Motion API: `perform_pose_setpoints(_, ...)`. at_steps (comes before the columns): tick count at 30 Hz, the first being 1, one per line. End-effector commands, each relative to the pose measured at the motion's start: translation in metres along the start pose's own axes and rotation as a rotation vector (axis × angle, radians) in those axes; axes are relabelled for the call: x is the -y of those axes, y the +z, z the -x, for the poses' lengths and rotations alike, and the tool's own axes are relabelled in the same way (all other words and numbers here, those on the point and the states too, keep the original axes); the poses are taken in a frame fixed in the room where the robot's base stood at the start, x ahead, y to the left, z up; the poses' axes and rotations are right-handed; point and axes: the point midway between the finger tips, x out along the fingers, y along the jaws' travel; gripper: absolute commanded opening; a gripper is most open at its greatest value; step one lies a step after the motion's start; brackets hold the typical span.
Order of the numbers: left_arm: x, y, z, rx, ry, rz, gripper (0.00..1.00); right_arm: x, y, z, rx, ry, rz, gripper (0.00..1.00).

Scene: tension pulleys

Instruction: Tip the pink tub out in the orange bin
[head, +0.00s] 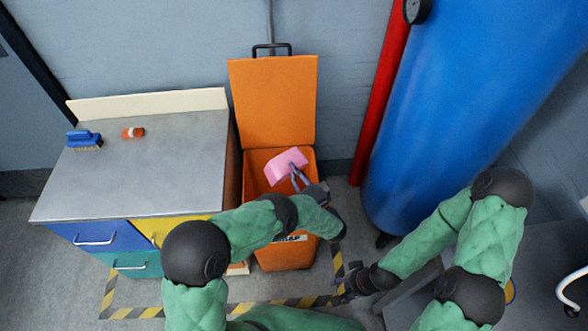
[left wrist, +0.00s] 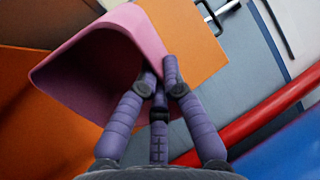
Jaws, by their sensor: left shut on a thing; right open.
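The pink tub (head: 286,165) is over the open mouth of the orange bin (head: 284,256), tilted on its side. My left gripper (head: 300,182) is shut on the tub's wall. In the left wrist view the pink tub (left wrist: 107,58) fills the upper left, its opening facing down and left, and the purple fingers of my left gripper (left wrist: 160,78) pinch its edge. The inside that shows is dark and no contents can be made out. The bin's orange lid (head: 273,100) stands open against the wall. My right gripper (head: 350,288) is low at the right, away from the bin, and open.
A metal-topped cabinet (head: 150,165) with coloured drawers stands left of the bin. A blue brush (head: 84,139) and a small orange item (head: 133,132) lie on it. A red pipe (head: 382,90) and a large blue tank (head: 450,100) stand to the right. Striped tape marks the floor.

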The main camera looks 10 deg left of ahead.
Motion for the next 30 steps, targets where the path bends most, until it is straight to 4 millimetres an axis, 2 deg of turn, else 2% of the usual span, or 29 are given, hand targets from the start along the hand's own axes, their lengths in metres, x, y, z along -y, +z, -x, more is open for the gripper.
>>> perform_pose_setpoints(4,-0.017,0.000,0.007,-0.002,0.001,-0.002,0.00,0.000,0.000,0.000,0.000,0.000,0.000,0.46)
perform_pose_setpoints(8,-0.026,0.000,0.010,0.000,0.000,-0.001,0.00,0.000,0.000,0.000,0.000,0.000,0.000,0.46)
perform_pose_setpoints(11,-0.017,0.000,0.006,0.001,-0.001,0.001,0.00,0.002,0.000,0.004,0.000,0.000,0.000,0.46)
perform_pose_setpoints(15,0.004,0.000,-0.002,0.000,-0.001,0.002,0.00,0.005,0.001,0.013,0.000,0.000,0.000,0.46)
perform_pose_setpoints(17,0.001,0.000,0.000,0.000,0.000,0.000,0.00,0.004,0.000,0.011,-0.001,0.000,0.000,0.46)
perform_pose_setpoints(21,-0.017,0.000,0.006,-0.001,0.000,-0.001,0.00,-0.002,0.000,-0.004,0.000,0.000,0.000,0.46)
perform_pose_setpoints(25,-0.025,0.000,0.010,0.000,0.001,-0.002,0.00,0.000,0.000,0.000,0.001,0.000,0.000,0.46)
perform_pose_setpoints(30,-0.001,0.000,0.000,0.001,-0.002,0.003,0.00,0.004,0.000,0.012,0.000,0.000,0.000,0.46)
